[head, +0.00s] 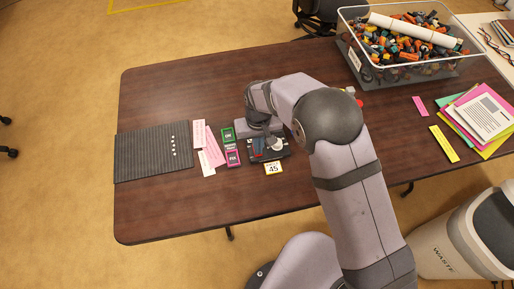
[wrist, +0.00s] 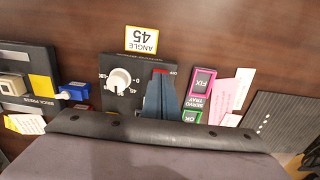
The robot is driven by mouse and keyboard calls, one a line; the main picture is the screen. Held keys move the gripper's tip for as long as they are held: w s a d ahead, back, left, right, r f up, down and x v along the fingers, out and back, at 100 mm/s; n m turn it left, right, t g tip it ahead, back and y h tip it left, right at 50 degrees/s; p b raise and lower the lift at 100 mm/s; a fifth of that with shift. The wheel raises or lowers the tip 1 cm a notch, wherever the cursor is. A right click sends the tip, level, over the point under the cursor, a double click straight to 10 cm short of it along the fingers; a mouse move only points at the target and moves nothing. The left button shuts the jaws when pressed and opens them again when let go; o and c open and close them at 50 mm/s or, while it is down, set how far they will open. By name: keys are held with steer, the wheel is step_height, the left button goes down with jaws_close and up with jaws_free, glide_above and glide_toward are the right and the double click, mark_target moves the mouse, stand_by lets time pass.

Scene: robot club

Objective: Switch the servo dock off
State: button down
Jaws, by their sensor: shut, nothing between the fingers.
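The servo dock, a dark panel (head: 258,157) on the table, lies under my gripper; the wrist view shows it more closely (wrist: 110,68). It has a white round knob (wrist: 120,79) with markings around it. A small red part (wrist: 171,69), perhaps part of a switch, shows just beyond my fingertips at the panel's right side. My gripper (wrist: 161,78) is shut and empty, pointing down at this part of the panel. The fingers hide most of that area, so I cannot tell the switch position or whether they touch it.
A yellow-edged "ANGLE 45" card (wrist: 141,40) lies beside the panel. Pink FIX (wrist: 203,80) and green OK (wrist: 192,117) tags flank a servo tray label. The brick press (wrist: 42,88) is at left. A ribbed dark mat (head: 152,153) and a bin of bricks (head: 355,62) are farther off.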

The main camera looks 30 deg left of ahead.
steer(key=shift+f, duration=0.4)
steer(key=shift+r, duration=0.15)
steer(key=shift+r+p, duration=2.35)
steer(key=shift+r, duration=1.05)
